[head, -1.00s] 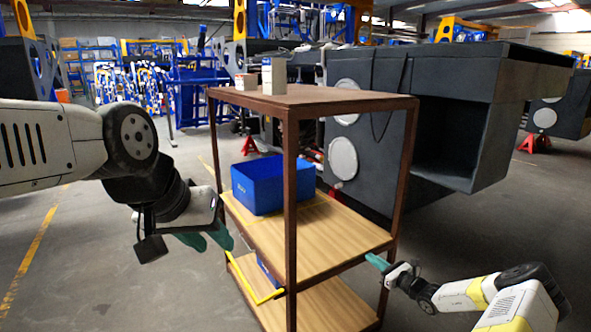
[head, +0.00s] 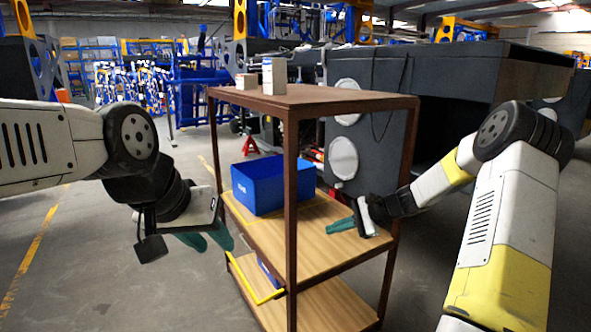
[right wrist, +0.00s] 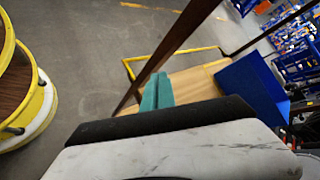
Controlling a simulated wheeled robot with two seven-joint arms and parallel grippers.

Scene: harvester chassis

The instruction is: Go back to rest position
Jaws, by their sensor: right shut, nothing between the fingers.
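My left gripper (head: 206,241) hangs at the left of the wooden shelf rack, its two green fingers spread apart and empty. My right gripper (head: 340,226) is at the right side of the rack, in front of the middle shelf in the picture. Its green fingers lie together with nothing between them. The closed fingers also show in the right wrist view (right wrist: 157,92). I cannot tell whether the right gripper is inside the rack or in front of it.
The rack (head: 350,100) has dark posts; a blue bin (head: 262,188) stands on its middle shelf. A dark chassis (head: 380,85) is behind. The floor at left is clear.

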